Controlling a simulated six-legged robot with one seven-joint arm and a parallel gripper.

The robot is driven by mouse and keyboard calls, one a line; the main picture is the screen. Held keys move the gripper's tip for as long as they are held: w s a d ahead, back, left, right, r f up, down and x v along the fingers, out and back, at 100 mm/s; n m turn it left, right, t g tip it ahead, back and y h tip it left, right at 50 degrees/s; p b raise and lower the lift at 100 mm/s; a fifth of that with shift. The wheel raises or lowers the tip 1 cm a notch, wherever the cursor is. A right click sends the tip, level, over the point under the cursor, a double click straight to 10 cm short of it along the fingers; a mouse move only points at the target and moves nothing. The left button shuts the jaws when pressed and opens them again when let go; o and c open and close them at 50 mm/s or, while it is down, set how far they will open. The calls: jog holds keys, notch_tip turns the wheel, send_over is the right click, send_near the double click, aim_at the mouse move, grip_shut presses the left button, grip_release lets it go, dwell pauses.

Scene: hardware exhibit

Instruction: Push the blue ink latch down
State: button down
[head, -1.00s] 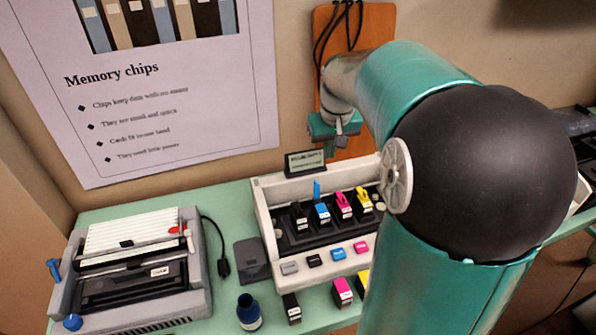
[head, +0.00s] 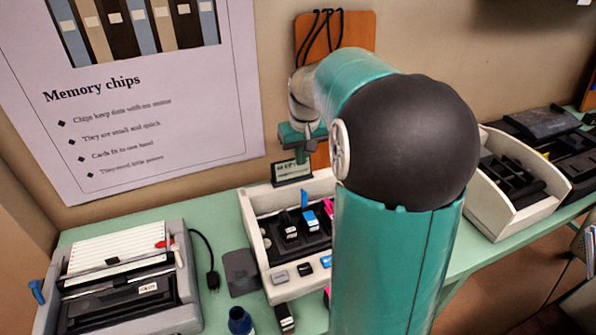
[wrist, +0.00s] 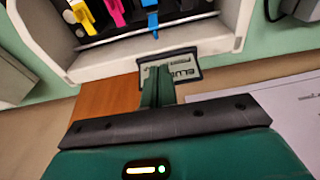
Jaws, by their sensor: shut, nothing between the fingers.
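The blue ink latch (head: 304,198) stands up as a thin blue lever at the blue cartridge (head: 309,220) in the white ink printer (head: 252,236). In the wrist view the blue latch (wrist: 152,19) also shows as upright, near the printer's small display (wrist: 185,68). My gripper (head: 301,157) is shut and empty, in front of or above the display (head: 291,172) and behind the latch. In the wrist view its fingers (wrist: 157,84) overlap the display and are apart from the latch. My arm hides the printer's right part.
A grey typewriter-like machine (head: 130,280), a blue ink bottle (head: 240,321) and a black box (head: 284,318) stand nearby. Another white tray (head: 497,215) is at right. An orange board (head: 352,35) hangs behind.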

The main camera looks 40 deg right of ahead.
aim_at(299, 180)
jog(key=f, duration=0.3)
jog(key=w+f, duration=0.1)
jog(key=f, duration=0.5)
jog(key=shift+w+d+f, duration=0.2)
